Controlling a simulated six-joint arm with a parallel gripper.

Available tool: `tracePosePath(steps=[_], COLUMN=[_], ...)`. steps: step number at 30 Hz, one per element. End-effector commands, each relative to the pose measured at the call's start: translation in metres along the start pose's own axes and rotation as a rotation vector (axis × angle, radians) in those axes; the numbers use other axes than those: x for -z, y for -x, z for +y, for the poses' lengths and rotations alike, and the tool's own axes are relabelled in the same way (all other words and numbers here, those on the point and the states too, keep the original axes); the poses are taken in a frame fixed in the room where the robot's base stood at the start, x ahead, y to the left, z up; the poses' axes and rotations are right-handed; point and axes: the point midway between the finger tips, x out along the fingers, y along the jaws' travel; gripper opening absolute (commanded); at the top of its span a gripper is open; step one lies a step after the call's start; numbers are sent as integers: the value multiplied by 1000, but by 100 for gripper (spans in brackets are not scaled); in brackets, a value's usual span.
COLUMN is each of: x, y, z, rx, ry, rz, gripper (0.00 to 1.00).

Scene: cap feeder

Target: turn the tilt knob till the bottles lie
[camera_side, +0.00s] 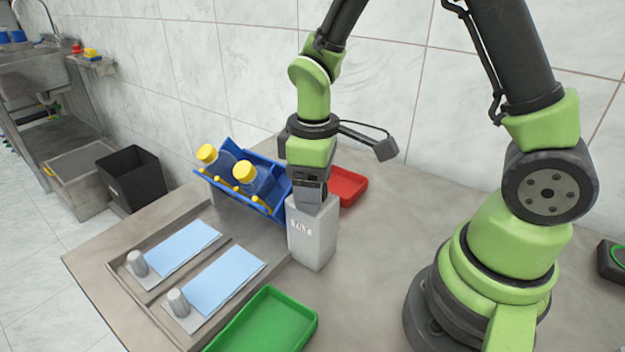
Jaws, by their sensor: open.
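Two clear bottles with yellow caps, the left one (222,164) and the right one (260,182), rest tilted in a blue cradle (270,160), caps up and toward the left. A grey box (313,240) with blurred lettering on its front stands to the right of the cradle. My gripper (308,200) points down at the top of this box, its jaws open. The tilt knob is not visible; the gripper covers the box top, so I cannot tell whether the fingers are around a knob or touching it.
A red tray (347,186) lies behind the box and a green tray (262,325) in front. Two light blue pads (183,246) with grey cylinders (137,263) lie at the left. A black bin (131,178) stands beyond the table edge. The table's right side near my base is mostly clear.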

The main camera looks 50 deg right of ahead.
Motion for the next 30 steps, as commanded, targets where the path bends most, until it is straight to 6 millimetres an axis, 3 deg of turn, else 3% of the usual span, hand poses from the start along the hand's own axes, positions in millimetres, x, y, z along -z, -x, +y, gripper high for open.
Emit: tracePosePath(steps=[2,8,14,24,30], x=[0,0,0,0,0], y=[0,0,0,0,0], z=[0,0,0,0,0], rx=[0,0,0,0,0], ry=[-1,-3,-98,-681,-851], rz=[0,0,0,0,0], gripper=[66,22,22,22,22])
